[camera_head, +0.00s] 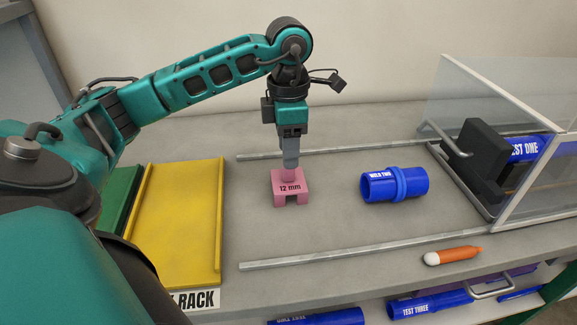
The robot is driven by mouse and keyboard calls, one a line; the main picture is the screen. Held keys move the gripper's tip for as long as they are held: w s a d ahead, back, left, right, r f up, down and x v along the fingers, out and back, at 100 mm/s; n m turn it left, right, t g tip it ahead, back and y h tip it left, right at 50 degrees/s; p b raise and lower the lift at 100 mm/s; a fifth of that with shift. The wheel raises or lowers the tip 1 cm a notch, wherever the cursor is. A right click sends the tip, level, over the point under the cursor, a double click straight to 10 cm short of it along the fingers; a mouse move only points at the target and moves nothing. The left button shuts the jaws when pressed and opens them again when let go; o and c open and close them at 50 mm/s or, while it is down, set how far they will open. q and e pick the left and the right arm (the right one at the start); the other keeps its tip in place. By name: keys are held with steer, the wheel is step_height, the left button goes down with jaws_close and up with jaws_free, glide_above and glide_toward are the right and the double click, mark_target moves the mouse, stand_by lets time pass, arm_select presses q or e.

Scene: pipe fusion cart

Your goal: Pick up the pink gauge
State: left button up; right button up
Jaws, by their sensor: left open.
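The pink gauge (291,190) stands upright on the grey bench top, between two metal rails. It is a small block with legs, a "12 mm" label and a short pink post on top. My left gripper (290,162) points straight down right above it, with its fingers at the post. The gripper is open, and its fingers overlap the post's top in this view, so I cannot tell whether they touch it. My right gripper is not in view.
A blue pipe marked "WELD TWO" (395,185) lies right of the gauge. An orange marker (453,256) lies near the front edge. A yellow tray (178,225) is at left. A clear-walled black clamp (478,160) stands at right. Bench around the gauge is clear.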

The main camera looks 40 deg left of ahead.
mark_target(288, 180)
arm_select(q)
steer(key=f, duration=0.5)
steer(key=shift+w+a+f, duration=0.3)
steer(key=shift+f, duration=0.05)
jaws_close()
